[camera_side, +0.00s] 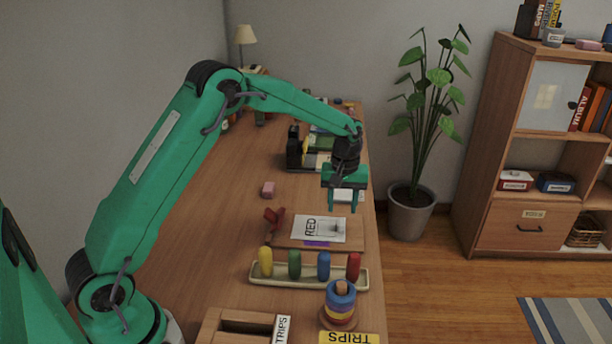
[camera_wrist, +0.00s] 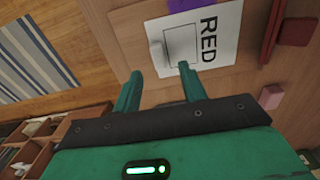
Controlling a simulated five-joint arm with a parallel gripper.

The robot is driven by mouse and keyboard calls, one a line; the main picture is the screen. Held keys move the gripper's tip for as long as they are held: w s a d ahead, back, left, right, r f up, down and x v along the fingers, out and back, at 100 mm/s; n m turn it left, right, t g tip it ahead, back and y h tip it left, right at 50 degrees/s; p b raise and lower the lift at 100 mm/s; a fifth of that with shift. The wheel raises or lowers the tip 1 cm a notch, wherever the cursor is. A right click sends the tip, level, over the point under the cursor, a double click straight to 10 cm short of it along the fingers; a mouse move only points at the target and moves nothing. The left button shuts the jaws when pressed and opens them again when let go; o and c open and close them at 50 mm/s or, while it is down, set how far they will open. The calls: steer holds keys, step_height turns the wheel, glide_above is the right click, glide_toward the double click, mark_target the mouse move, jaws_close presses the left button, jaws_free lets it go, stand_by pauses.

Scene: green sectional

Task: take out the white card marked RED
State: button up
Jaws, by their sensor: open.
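The white card marked RED (camera_side: 303,232) lies flat on a wooden board (camera_side: 350,236) on the desk. It also shows in the wrist view (camera_wrist: 218,17), with a printed square outline and a small pale piece at one edge. A purple patch (camera_side: 316,243) shows at the card's near edge. My gripper (camera_side: 342,210) is open and empty, fingers pointing down, above the far right part of the board. In the wrist view its fingertips (camera_wrist: 160,70) are apart, just off the card's edge. I see no contact with the card.
A red clip-like thing (camera_side: 273,215) stands at the board's left, with a pink block (camera_side: 268,189) beyond. Nearer are a tray (camera_side: 289,280) of coloured pegs, a ring stack (camera_side: 340,303) and a wooden box (camera_side: 212,325). Clutter stands behind my gripper. The desk's left is clear.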

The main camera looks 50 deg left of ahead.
mark_target(342, 221)
steer(key=shift+f, duration=0.15)
steer(key=shift+w+f, duration=0.2)
steer(key=shift+f, duration=2.25)
steer(key=shift+c, duration=0.4)
jaws_close()
